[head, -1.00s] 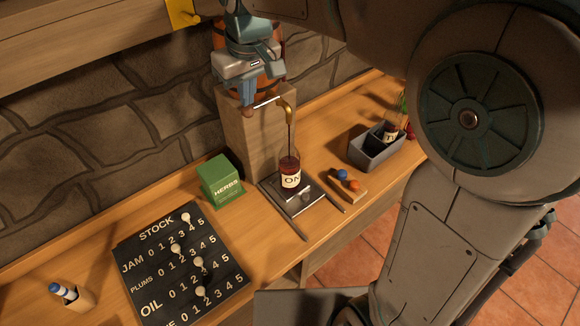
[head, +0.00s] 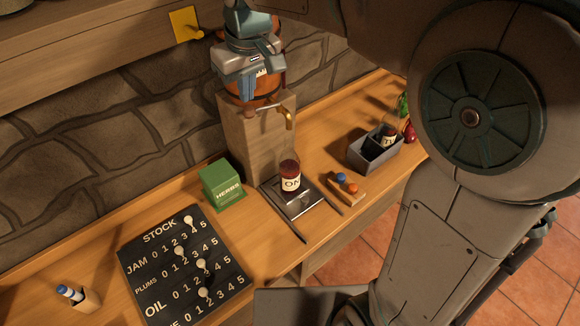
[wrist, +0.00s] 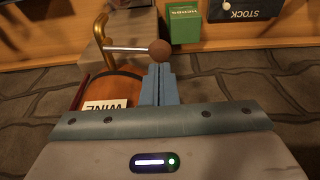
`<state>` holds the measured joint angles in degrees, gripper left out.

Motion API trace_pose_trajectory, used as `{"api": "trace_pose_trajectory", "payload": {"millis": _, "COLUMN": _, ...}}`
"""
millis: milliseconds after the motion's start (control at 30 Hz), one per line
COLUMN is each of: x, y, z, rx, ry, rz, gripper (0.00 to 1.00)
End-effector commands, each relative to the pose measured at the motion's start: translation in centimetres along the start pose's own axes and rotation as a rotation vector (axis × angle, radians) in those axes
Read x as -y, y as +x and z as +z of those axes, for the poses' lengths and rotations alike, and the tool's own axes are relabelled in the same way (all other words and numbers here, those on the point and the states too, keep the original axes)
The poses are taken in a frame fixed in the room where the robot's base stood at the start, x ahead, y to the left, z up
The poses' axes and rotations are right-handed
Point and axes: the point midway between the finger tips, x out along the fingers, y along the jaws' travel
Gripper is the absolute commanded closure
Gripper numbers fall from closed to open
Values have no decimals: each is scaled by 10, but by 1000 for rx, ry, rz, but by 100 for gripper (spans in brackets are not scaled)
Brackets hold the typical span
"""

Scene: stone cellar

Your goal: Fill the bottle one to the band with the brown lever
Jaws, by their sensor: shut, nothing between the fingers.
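Bottle one (head: 290,182), with a white label partly reading "ON", stands upright on a dark metal plate (head: 308,203) below the brass spout (head: 287,117). It holds dark red liquid high up; I cannot make out the band. No stream runs from the spout. In the wrist view, the lever is a metal rod (wrist: 128,49) ending in a round brown knob (wrist: 160,52). My gripper (wrist: 160,68) is shut and empty, its tips right by the knob; I cannot tell if they touch. In the head view my gripper (head: 248,88) is in front of the barrel (head: 268,92).
A green herbs box (head: 222,184) stands left of the plate, and a stock board (head: 180,265) lies further left. A grey crate (head: 372,160) holding another bottle (head: 388,138) is to the right. A small wooden block with blue and orange balls (head: 346,186) lies between.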

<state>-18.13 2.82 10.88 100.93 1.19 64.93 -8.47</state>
Motion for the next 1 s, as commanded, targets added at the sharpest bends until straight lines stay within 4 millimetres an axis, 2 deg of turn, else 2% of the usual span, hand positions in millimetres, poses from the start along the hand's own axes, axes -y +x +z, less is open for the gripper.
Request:
{"api": "trace_pose_trajectory", "payload": {"millis": 333, "x": 0, "y": -3, "z": -1, "rx": 0, "ry": 0, "rz": 0, "gripper": 100}}
{"api": "trace_pose_trajectory", "payload": {"millis": 800, "x": 0, "y": -47, "z": -10, "rx": -1, "ry": 0, "rz": 0, "gripper": 100}}
{"api": "trace_pose_trajectory", "payload": {"millis": 1000, "x": 0, "y": -50, "z": -10, "rx": 0, "ry": 0, "rz": 0, "gripper": 100}}
